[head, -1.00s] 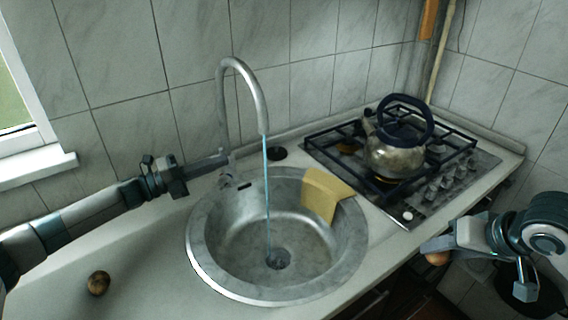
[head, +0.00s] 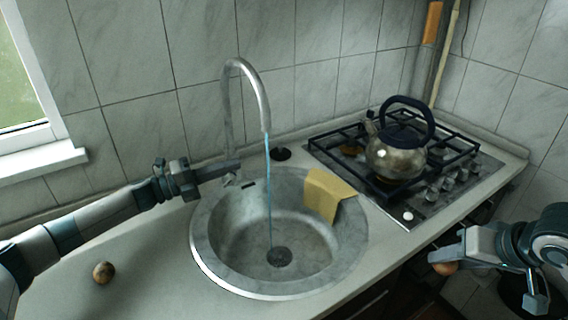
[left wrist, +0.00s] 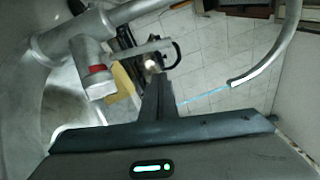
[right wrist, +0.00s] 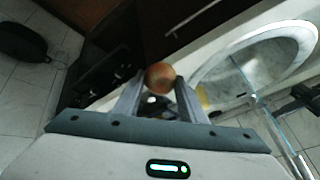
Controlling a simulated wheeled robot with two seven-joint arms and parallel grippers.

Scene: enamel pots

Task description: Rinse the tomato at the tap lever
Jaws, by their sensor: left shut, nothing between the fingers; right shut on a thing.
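The tap (head: 262,98) has a tall curved spout, and a thin blue stream falls from it into the round metal sink (head: 205,262). The tap lever (left wrist: 145,48) shows as a grey rod in the left wrist view. My left gripper (head: 235,167) is shut and empty beside the tap's base; I cannot tell whether it touches the lever. My right gripper (head: 436,258) is shut on a round orange-brown thing, seemingly the tomato (right wrist: 160,77), right of the sink beyond the counter's front edge. The fingers partly hide it in the head view (head: 446,269).
A yellow cloth (head: 326,194) hangs over the sink's right rim. A kettle (head: 396,152) stands on the gas hob (head: 432,196) at the right. A small round brown thing (head: 103,272) lies on the counter (head: 150,290) left of the sink. The space above the sink bowl is clear apart from the stream.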

